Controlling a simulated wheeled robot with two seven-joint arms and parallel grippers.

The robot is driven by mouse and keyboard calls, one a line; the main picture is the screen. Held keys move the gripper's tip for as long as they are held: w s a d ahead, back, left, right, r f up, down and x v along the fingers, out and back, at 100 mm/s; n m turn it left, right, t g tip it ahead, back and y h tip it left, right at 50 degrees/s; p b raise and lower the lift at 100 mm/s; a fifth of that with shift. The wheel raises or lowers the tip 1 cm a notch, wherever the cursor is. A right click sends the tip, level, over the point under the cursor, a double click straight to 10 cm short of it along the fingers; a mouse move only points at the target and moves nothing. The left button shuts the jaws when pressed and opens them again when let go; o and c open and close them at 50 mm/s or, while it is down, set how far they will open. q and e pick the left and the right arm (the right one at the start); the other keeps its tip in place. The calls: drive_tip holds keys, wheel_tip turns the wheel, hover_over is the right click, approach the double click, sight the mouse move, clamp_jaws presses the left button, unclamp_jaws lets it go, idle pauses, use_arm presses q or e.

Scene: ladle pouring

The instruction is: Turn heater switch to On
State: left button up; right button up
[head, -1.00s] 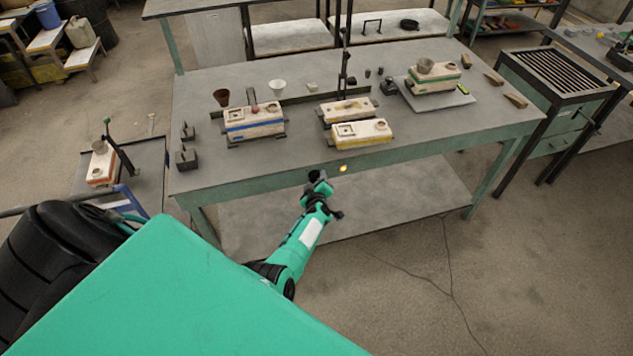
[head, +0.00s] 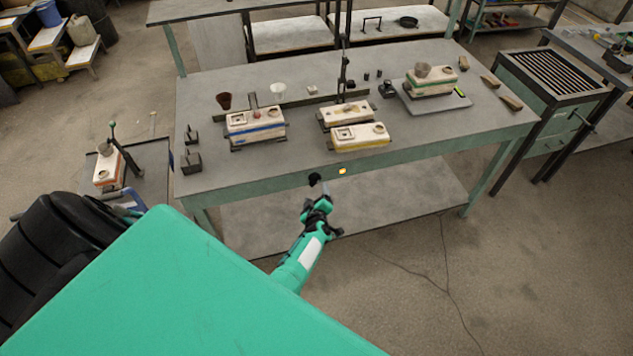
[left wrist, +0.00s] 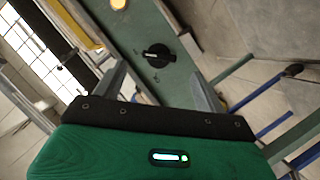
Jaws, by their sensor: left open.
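The heater switch is a round black knob (head: 314,179) on the green front edge of the workbench. The left wrist view shows it closer, as a dark knob (left wrist: 158,55) with a pale pointer mark lying roughly across the picture. A glowing yellow-orange lamp (head: 342,171) sits right of the knob; it also shows at the top of the left wrist view (left wrist: 118,4). My left gripper (head: 324,190) is open and empty, just in front of and below the knob. Its fingers (left wrist: 157,82) are spread, with the knob beyond them, apparently untouched. My right gripper is not in view.
The workbench (head: 230,180) carries a blue-striped block (head: 256,126), a yellow-striped block (head: 360,136), a green-striped block (head: 432,82) and small cups. A low side table (head: 150,185) stands at left. Floor in front of the bench is clear, with a thin cable.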

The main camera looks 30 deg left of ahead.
use_arm(q)
drive_tip(key=p+v, duration=0.3)
drive_tip(key=v, duration=0.3)
drive_tip(key=shift+s+d, duration=0.25)
drive_tip(key=shift+s, duration=0.05)
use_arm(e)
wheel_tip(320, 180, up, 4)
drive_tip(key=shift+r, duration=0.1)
use_arm(q)
drive_tip(key=s+d+f+m+g+h+b, duration=0.2)
drive_tip(key=s+d+f+m+h+b, duration=0.25)
drive_tip(key=s+f, duration=0.65)
drive_tip(key=s+d+f+m+g+h+b, duration=0.25)
drive_tip(key=s+d+f+m, duration=0.35)
drive_tip(key=s+f, duration=0.6)
drive_tip(key=s+f+m+g+b, duration=0.1)
drive_tip(key=s+f, duration=0.3)
drive_tip(key=s, duration=0.5)
drive_tip(key=s+a+f+m+g+b, duration=0.1)
drive_tip(key=s+f+m+g, duration=0.2)
drive_tip(key=s, duration=0.6)
drive_tip(key=s+f+m+g+h+b, duration=0.1)
drive_tip(key=s+f+m+g, duration=0.2)
drive_tip(key=s+f, duration=0.4)
drive_tip(key=shift+s+a+m+b, duration=0.2)
drive_tip(key=shift+s+m+b, duration=0.25)
drive_tip(key=shift+s, duration=0.55)
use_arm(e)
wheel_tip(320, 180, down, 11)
